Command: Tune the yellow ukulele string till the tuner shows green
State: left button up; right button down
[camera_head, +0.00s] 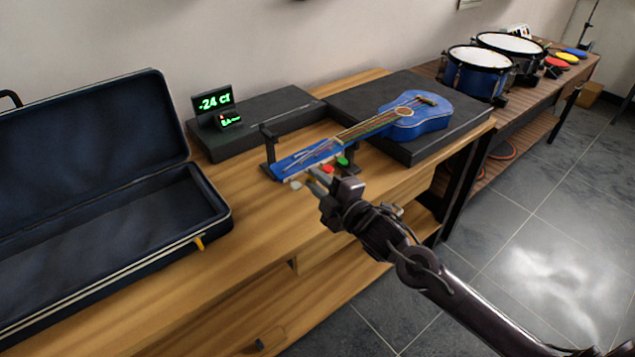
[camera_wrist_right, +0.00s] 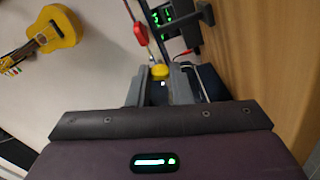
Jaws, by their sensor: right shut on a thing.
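The blue ukulele (camera_head: 415,118) lies with its body on a black pad and its neck pointing left; its headstock (camera_head: 290,165) rests at a black stand. Red (camera_head: 328,169), green (camera_head: 342,161) and pale (camera_head: 296,185) tuning pegs stick out along its near edge. My right gripper (camera_head: 316,180) reaches the headstock from the front. In the right wrist view it is shut on the yellow peg (camera_wrist_right: 160,72), beside the red peg (camera_wrist_right: 140,32). The tuner (camera_head: 214,101) reads "-24 ct" in green characters; a smaller screen below is hard to read. My left gripper is out of view.
An open dark instrument case (camera_head: 90,180) fills the left of the wooden table. A black box (camera_head: 270,115) lies behind the headstock. Drums (camera_head: 478,75) stand on a bench at the right. A yellow ukulele (camera_wrist_right: 52,30) hangs on the wall in the right wrist view.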

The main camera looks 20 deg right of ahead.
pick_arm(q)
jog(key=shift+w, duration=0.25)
pick_arm(e)
jog(key=shift+n, duration=0.6)
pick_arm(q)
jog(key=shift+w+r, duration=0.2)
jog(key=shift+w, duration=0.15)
pick_arm(e)
jog(key=c, duration=1.6)
grip_release()
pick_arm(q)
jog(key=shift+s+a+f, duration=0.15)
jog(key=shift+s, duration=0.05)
